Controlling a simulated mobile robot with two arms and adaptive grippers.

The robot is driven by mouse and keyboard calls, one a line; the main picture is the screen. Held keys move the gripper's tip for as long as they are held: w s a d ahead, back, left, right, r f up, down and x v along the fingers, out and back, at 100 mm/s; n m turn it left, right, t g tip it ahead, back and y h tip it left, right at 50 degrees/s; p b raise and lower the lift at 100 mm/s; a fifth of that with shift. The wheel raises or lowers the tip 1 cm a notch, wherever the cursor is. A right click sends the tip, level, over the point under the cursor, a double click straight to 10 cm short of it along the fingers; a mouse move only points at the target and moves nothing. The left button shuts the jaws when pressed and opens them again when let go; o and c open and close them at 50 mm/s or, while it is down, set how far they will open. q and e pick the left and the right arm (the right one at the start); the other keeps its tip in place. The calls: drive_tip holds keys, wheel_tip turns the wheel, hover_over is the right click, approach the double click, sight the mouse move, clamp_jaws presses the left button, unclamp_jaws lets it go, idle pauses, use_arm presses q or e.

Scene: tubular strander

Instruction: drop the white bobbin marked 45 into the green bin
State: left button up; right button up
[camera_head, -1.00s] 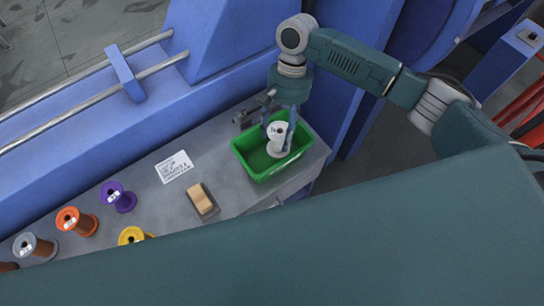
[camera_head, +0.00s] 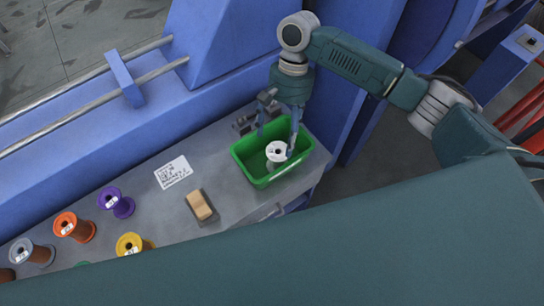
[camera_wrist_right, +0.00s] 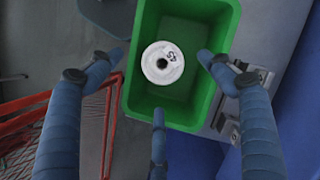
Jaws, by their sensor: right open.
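The white bobbin (camera_head: 277,152) is inside the green bin (camera_head: 247,168) at the right end of the bench. In the right wrist view the bobbin (camera_wrist_right: 163,63) shows its round top, with a mark that looks like 45, within the walls of the bin (camera_wrist_right: 139,45). My right gripper (camera_head: 277,133) is over the bin. In the right wrist view its fingers (camera_wrist_right: 157,85) are spread apart around the bobbin with gaps, and it is open and empty. My left gripper is not in view.
A purple spool (camera_head: 117,202), an orange spool (camera_head: 74,227), a grey spool (camera_head: 32,253) and a yellow spool (camera_head: 131,244) stand on the grey bench (camera_head: 232,207). A wooden block (camera_head: 200,205) and a white label (camera_head: 173,172) lie left of the bin. Blue machine parts (camera_head: 215,45) rise behind.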

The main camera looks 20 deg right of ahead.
drive_tip(key=v, duration=1)
drive_tip(key=shift+r, duration=0.1)
